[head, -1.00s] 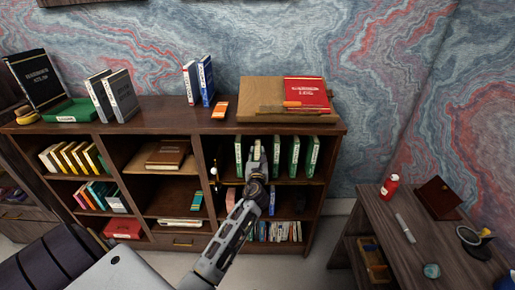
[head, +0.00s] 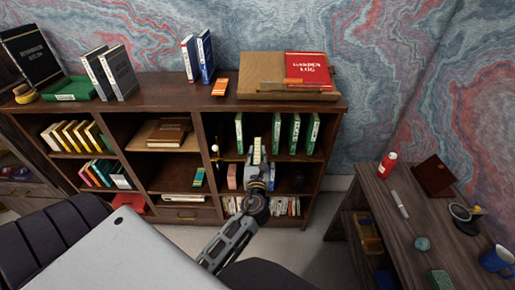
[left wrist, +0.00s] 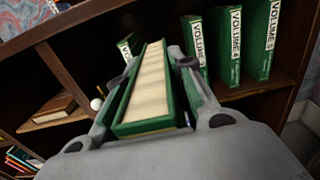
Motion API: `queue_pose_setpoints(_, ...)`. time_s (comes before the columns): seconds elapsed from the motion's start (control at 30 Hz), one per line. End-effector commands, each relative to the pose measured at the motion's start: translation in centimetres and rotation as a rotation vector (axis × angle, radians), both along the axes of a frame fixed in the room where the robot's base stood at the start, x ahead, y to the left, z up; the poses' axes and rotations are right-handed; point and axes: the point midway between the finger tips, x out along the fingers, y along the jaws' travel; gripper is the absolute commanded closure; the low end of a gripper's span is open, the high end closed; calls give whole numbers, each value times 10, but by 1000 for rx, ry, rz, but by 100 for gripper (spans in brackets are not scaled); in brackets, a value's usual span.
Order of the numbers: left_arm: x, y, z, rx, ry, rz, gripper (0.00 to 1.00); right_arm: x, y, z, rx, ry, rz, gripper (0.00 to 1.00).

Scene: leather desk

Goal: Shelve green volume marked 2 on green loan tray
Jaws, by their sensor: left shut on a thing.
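My left gripper (head: 258,168) is shut on a green volume (head: 257,150) in front of the upper right shelf bay. In the left wrist view the held green volume (left wrist: 148,88) shows its cream page edges between the fingers; its spine label is hidden. Green volumes marked 3 (left wrist: 196,48), 4 and 5 stand upright to its right, and another green volume (left wrist: 126,47) stands to its left, its number unclear. The green loan tray (head: 72,90) lies on the bookcase top at the far left. My right gripper is out of view.
On the bookcase top, a black book (head: 32,52) leans by the tray, with grey volumes (head: 118,72) close to its right. Blue and white books (head: 205,55) and a board with a red book (head: 307,68) stand farther right. A side table (head: 400,225) is at right.

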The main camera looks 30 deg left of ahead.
Motion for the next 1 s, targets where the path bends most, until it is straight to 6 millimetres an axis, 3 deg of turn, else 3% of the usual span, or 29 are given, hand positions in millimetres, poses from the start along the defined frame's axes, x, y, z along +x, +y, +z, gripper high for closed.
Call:
queue_pose_setpoints(0.4,-40,-25,1,1,-2,0,100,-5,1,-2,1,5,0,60)
queue_pose_setpoints(1.0,-49,-30,2,1,-3,0,100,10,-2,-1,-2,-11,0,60)
